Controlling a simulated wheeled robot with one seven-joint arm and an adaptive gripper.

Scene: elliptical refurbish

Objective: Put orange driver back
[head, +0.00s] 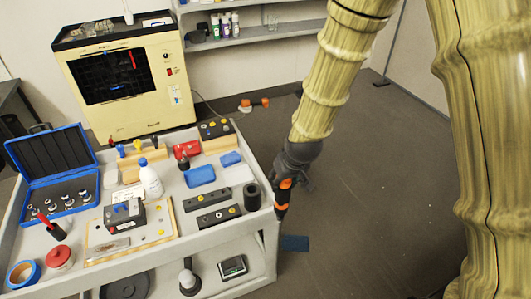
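My gripper (297,178) is dark grey and hangs at the right side of the grey cart (262,238), just past its edge. An orange and black driver (285,185) is at my fingers, pointing down, with its dark lower end beside the cart's right corner. The fingers appear closed around it, though they are small and partly hidden. I cannot tell whether the driver touches the cart's edge.
On the cart are a blue case (55,160), a white bottle (151,180), a wooden board (100,245), black blocks (219,216), a dark cup (252,196) and blue trays (200,176). A cream machine (150,104) stands behind. Floor at right is clear.

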